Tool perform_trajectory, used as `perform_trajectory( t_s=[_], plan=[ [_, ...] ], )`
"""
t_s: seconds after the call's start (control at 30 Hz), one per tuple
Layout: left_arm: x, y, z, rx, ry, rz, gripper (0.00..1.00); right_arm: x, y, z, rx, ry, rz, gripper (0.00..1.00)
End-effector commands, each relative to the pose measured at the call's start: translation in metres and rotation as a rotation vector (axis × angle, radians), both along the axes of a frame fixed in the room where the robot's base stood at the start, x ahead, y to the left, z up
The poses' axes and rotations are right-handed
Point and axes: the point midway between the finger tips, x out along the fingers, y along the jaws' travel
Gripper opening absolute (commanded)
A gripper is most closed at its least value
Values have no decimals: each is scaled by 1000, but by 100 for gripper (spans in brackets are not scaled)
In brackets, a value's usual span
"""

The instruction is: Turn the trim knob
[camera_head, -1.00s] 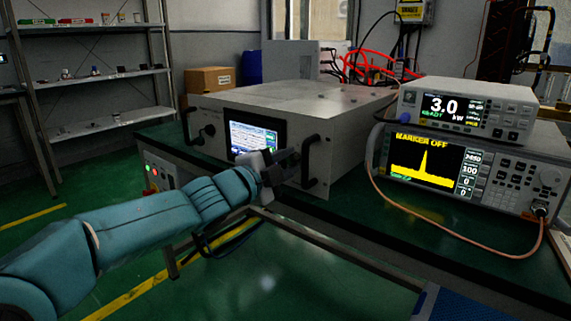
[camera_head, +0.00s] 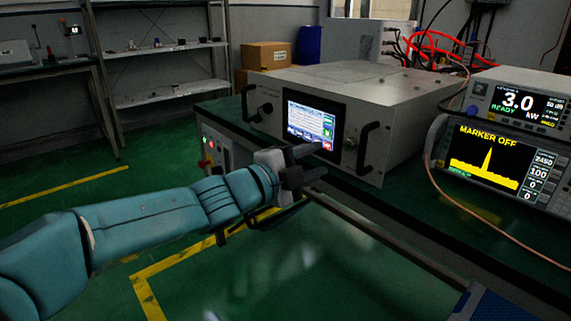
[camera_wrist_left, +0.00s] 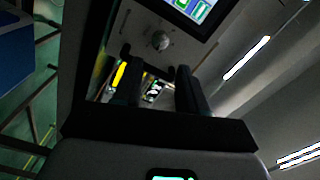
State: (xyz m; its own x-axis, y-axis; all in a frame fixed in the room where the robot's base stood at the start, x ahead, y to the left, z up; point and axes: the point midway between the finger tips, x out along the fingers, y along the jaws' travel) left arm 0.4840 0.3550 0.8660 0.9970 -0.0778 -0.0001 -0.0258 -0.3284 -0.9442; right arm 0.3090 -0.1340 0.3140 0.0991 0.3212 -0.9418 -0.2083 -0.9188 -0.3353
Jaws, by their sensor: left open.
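The grey generator cabinet (camera_head: 360,84) has a lit screen (camera_head: 308,125) on its front panel. A small silver knob (camera_head: 351,142) sits right of the screen, beside the right black handle (camera_head: 368,147); I take it as the trim knob. In the left wrist view the round knob (camera_wrist_left: 161,40) shows beyond the fingers, below the screen corner. My left gripper (camera_head: 318,160) is open and empty, in front of the panel below and left of the knob. In the wrist view the gripper (camera_wrist_left: 154,60) is apart from the knob. My right gripper is not in view.
Two stacked instruments, a power unit (camera_head: 519,104) and a spectrum display (camera_head: 490,158), stand right on the green bench, with an orange cable (camera_head: 480,225) in front. A bench rail (camera_head: 385,237) runs below the gripper. Open floor lies at left.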

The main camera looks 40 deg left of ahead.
Motion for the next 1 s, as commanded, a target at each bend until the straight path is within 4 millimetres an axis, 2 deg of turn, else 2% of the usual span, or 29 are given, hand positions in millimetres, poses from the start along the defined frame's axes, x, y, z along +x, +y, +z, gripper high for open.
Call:
perform_trajectory(
  t_s=[0.03,0.1,0.2,0.33,0.5,1.0],
  plan=[
    [-15,3,5,0,1,6,42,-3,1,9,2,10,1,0],
    [-31,4,4,1,0,7,42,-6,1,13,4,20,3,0],
    [-51,5,3,1,2,5,42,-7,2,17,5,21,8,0],
    [-67,7,1,0,0,4,42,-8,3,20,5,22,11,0],
    [-75,6,0,-1,1,0,42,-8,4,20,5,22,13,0],
    [-74,6,0,-1,1,-1,42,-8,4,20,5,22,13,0]
  ],
)
